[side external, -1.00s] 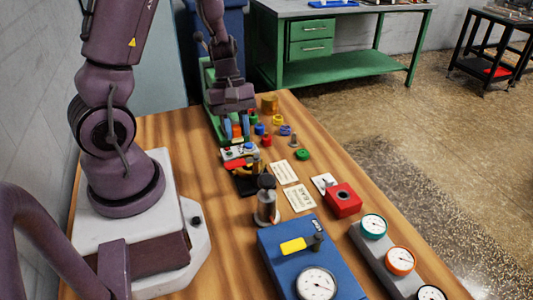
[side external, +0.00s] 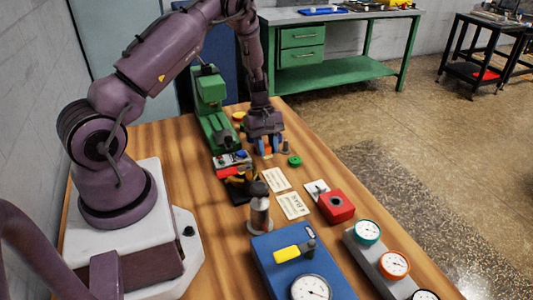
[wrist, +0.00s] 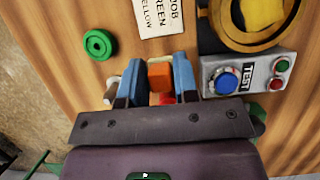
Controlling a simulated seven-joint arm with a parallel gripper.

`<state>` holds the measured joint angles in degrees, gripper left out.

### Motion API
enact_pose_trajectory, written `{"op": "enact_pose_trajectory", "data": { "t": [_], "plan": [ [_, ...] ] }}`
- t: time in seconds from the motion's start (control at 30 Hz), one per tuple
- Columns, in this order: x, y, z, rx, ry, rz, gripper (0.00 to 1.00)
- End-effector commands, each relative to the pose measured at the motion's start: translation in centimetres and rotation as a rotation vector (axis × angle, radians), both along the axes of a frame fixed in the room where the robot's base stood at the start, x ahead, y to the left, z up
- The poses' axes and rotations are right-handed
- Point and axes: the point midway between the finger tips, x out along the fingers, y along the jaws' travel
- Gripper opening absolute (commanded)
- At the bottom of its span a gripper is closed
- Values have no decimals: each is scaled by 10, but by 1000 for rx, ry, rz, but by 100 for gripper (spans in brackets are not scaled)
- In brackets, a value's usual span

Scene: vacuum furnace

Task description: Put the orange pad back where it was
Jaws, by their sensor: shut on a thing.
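My gripper (side external: 267,150) is low over the wooden table, to the right of the green press (side external: 213,120). In the wrist view my gripper (wrist: 158,80) has its blue fingers closed on the orange pad (wrist: 160,75), which sits between the fingertips. A red thing (wrist: 166,99) shows just behind the pad, partly hidden by my gripper. I cannot tell whether the pad touches the table.
A green ring (wrist: 99,44) and a small grey peg (wrist: 111,92) are close by, left in the wrist view. The TEST button box (wrist: 243,76) is to the right. Printed cards (side external: 276,180), a red box (side external: 336,206) and gauges (side external: 367,232) stand nearer the side camera.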

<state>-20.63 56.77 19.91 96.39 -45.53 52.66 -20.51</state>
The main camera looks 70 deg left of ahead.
Motion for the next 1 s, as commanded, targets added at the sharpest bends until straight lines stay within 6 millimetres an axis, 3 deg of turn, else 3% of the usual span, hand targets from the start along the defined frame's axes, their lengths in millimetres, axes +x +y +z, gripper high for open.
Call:
{"op": "enact_pose_trajectory", "data": {
  "t": [0.13, 0.57, 0.6, 0.67, 1.0],
  "plan": [
    [-1, 0, -20, -1, 3, 0, 6],
    [-1, 0, -26, -1, 3, -1, 6],
    [-1, -1, -26, 0, 2, -1, 37],
    [-1, 0, -26, 0, 2, -1, 51],
    [-1, 0, -22, 0, 1, -1, 54]
  ]
}}
